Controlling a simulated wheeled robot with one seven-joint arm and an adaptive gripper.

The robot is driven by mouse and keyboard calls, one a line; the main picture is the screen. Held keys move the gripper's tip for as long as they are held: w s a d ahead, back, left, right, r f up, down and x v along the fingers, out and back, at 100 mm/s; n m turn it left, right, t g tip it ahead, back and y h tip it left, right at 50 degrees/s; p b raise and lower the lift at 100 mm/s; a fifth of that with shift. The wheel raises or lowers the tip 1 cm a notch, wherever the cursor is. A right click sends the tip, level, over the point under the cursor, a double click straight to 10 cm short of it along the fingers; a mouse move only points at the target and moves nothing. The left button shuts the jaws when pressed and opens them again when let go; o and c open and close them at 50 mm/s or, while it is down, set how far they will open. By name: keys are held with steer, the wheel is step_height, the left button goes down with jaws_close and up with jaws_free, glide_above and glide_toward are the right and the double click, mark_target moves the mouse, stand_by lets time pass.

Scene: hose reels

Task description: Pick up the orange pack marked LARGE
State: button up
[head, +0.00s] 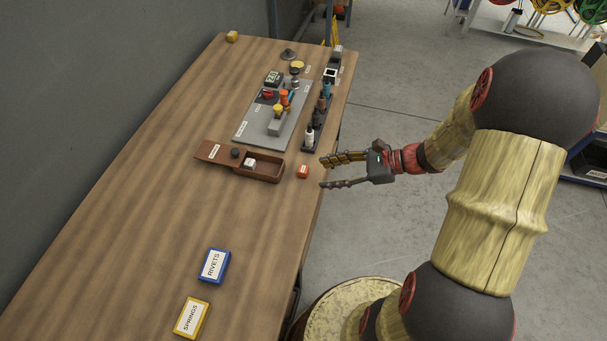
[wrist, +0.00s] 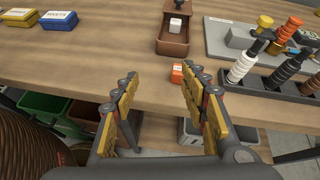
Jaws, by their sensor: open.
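A small orange pack (head: 303,171) with a pale label lies on the wooden table near its right edge, just right of a brown box. The label is too small to read. In the wrist view the orange pack (wrist: 177,75) lies beyond the fingertips, nearer the right finger and partly hidden by it. My gripper (head: 322,172) is open and empty. It points at the orange pack from the right, its tips close to the table edge and apart from the pack. The spread fingers also show in the wrist view (wrist: 160,72).
The brown box (head: 263,178) holds a white cube (head: 250,162). A grey board (head: 252,133) with fittings and a dark rack (head: 318,138) of spools stand behind. A blue RIVETS box (head: 215,266) and a yellow SPRINGS box (head: 191,318) lie in front. The table between is clear.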

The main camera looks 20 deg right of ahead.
mark_target(307, 170)
steer(key=w+a+f+m+b, duration=0.1)
steer(key=w, duration=0.1)
steer(key=w+a+f+t+b, duration=0.1)
steer(key=w+f, duration=0.1)
steer(key=w+a+f+m+b, duration=0.1)
steer(key=w+f, duration=0.1)
steer(key=shift+a+f+m+t, duration=0.1)
steer(key=shift+a+m+t, duration=0.1)
steer(key=shift+m+t, duration=0.15)
steer(key=c, duration=1.1)
